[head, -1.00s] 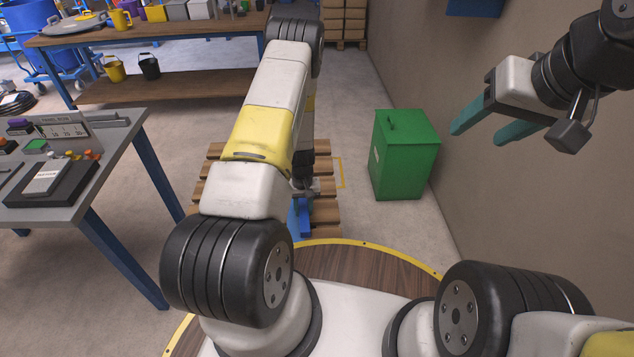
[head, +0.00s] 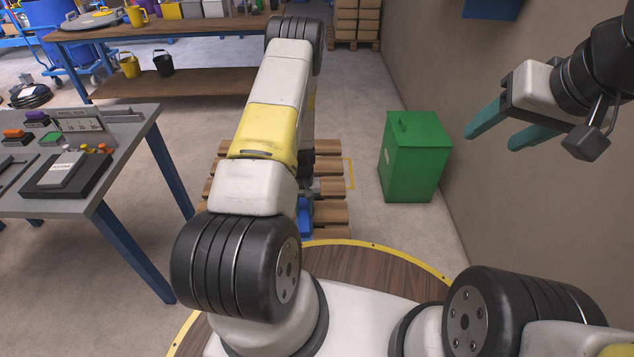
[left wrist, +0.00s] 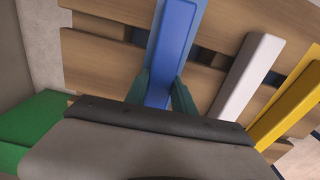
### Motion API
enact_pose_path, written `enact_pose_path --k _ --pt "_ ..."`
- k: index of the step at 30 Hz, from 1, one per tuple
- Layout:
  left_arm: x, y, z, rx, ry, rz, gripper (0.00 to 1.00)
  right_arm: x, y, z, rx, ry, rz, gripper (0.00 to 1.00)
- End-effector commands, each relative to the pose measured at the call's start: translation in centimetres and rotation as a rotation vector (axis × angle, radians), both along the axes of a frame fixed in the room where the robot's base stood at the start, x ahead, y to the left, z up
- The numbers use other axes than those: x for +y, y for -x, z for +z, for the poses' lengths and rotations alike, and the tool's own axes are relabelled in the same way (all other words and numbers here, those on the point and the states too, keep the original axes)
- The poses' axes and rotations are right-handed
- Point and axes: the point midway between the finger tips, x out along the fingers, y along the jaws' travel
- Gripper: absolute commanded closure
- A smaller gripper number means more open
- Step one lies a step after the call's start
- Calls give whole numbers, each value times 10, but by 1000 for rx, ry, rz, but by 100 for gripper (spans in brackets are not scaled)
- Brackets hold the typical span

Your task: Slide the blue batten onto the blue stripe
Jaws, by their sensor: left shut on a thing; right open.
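In the left wrist view a long blue batten (left wrist: 180,30) lies along wooden slats. My left gripper (left wrist: 161,82) is shut on it, one teal finger on each side. A lighter blue strip (left wrist: 153,45), apparently the blue stripe, shows along the batten's left edge; the batten seems to overlap it in part. In the head view only a small blue patch (head: 305,220) shows on the pallet. My left forearm hides most of the left gripper there. My right gripper (head: 492,137) is open and empty, raised near the right wall.
A white batten (left wrist: 246,75) and a yellow batten (left wrist: 290,105) lie right of the blue one. The slatted pallet (head: 330,188) stands beyond my base. A green bin (head: 414,160) stands right of it. A grey table (head: 130,125) with a control panel is at left.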

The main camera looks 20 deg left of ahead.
Motion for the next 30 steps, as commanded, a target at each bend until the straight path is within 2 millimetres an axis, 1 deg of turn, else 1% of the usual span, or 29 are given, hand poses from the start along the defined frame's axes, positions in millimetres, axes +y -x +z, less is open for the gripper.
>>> enact_pose_path --k 1,4,5,13,16,20,24,27,30 --pt "0 0 0 0 0 0 68 0 0 0 0 0 0 44" --pt "0 0 0 0 0 0 48 0 0 0 0 0 0 44" --pt "0 0 0 0 0 0 44 0 0 0 0 0 0 44" --pt "0 0 0 0 0 0 44 0 0 0 0 0 0 44" --pt "0 -1 5 -2 -1 0 44 0 0 0 0 0 0 44" --pt "0 -2 24 -4 -1 -1 44 0 0 0 0 0 0 44" --pt "0 -2 49 -4 0 -1 44 0 0 0 0 0 0 44" --pt "0 -1 64 -2 -1 -1 44 0 0 0 0 0 0 44" --pt "0 -1 73 -2 -1 0 44 0 0 0 0 0 0 44"
